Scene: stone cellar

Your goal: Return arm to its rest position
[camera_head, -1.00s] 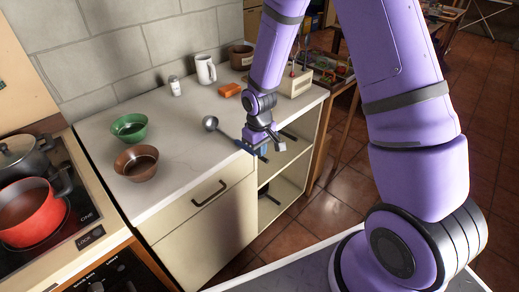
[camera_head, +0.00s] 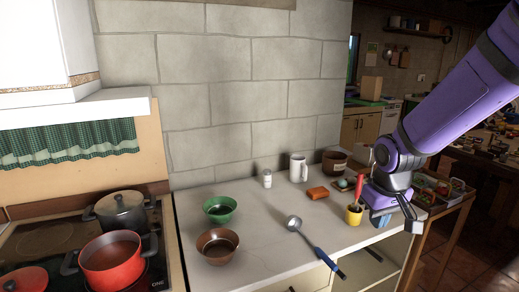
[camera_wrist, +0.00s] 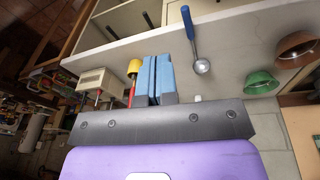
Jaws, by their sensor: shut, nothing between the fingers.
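My gripper (camera_head: 396,221) is at the right of the head view, in front of the right part of the counter. In the wrist view its two blue fingers (camera_wrist: 155,62) lie together, shut and empty. My purple arm reaches in from the upper right. A ladle (camera_head: 293,224) with a blue handle lies on the counter to the left of the gripper, apart from it. Its handle points toward the front edge and appears to overhang it. The ladle also shows in the wrist view (camera_wrist: 202,67), to the right of the fingers.
A yellow cup (camera_head: 354,216) holding a red-handled item stands close by the gripper in the picture. A red pot (camera_head: 111,258) is at left.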

